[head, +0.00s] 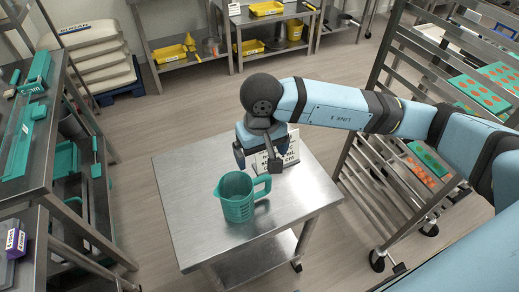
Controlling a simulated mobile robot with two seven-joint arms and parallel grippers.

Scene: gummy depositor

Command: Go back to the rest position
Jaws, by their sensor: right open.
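My right arm reaches in from the right over a small steel table (185,200). My right gripper (258,163) points down, open and empty, above the back part of the table. A teal measuring jug (237,199) stands upright on the table, just in front of and below the gripper, its handle to the right. The gripper appears apart from the jug. A white sign with black text (291,152) stands behind the gripper and is partly hidden by it. My left gripper is not in view.
A steel rack with trays of orange gummies (425,160) stands at the right, close to my right arm. A steel bench with teal tools (40,72) is at the left. Shelves with yellow bins (169,53) stand at the back. Open floor surrounds the table.

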